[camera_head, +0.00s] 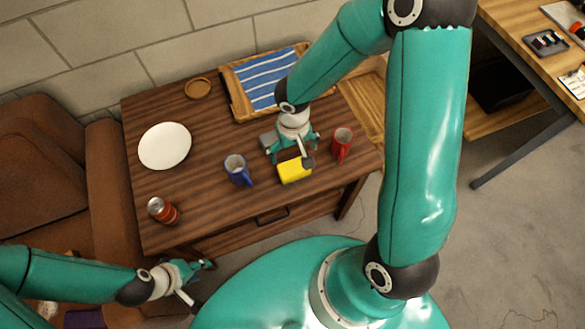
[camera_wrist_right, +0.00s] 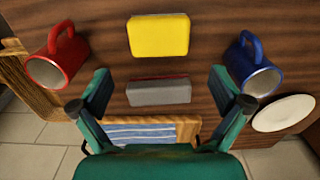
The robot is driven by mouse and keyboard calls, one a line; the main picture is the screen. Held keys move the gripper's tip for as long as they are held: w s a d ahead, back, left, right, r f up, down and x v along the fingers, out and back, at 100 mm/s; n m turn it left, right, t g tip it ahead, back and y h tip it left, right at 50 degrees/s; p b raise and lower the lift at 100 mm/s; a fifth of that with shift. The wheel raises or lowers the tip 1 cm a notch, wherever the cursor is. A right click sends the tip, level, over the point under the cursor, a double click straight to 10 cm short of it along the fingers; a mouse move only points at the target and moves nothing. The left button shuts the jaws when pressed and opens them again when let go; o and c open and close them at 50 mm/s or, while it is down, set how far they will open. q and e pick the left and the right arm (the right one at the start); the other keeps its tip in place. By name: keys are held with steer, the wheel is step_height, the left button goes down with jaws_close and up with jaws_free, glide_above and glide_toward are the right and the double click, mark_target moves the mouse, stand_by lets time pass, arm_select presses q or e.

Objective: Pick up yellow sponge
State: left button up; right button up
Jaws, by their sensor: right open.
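The yellow sponge (camera_head: 295,171) lies flat on the wooden table near its front edge. It also shows whole at the top of the right wrist view (camera_wrist_right: 158,36). My right gripper (camera_head: 290,158) is over the table just behind the sponge, open and empty. In the right wrist view its fingers (camera_wrist_right: 160,105) are spread wide, with the sponge beyond the fingertips. I cannot tell its exact height above the table. My left gripper (camera_head: 200,282) is open and empty, low at the left, in front of the table's front edge.
A grey block (camera_wrist_right: 158,92) lies behind the sponge. A red mug (camera_head: 342,143) and a blue mug (camera_head: 237,169) stand on either side. A white plate (camera_head: 165,146), a can (camera_head: 162,210), a brown coaster (camera_head: 198,88) and a tray with a striped cloth (camera_head: 233,92) are also on the table (camera_head: 190,195).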

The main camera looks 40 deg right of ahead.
mark_target(294, 167)
step_height(294, 167, down, 10)
steer(key=shift+f+b, duration=0.1)
steer(key=shift+b, duration=0.7)
steer(key=shift+s, duration=0.1)
steer(key=c, duration=0.6)
steer(key=shift+r, duration=0.25)
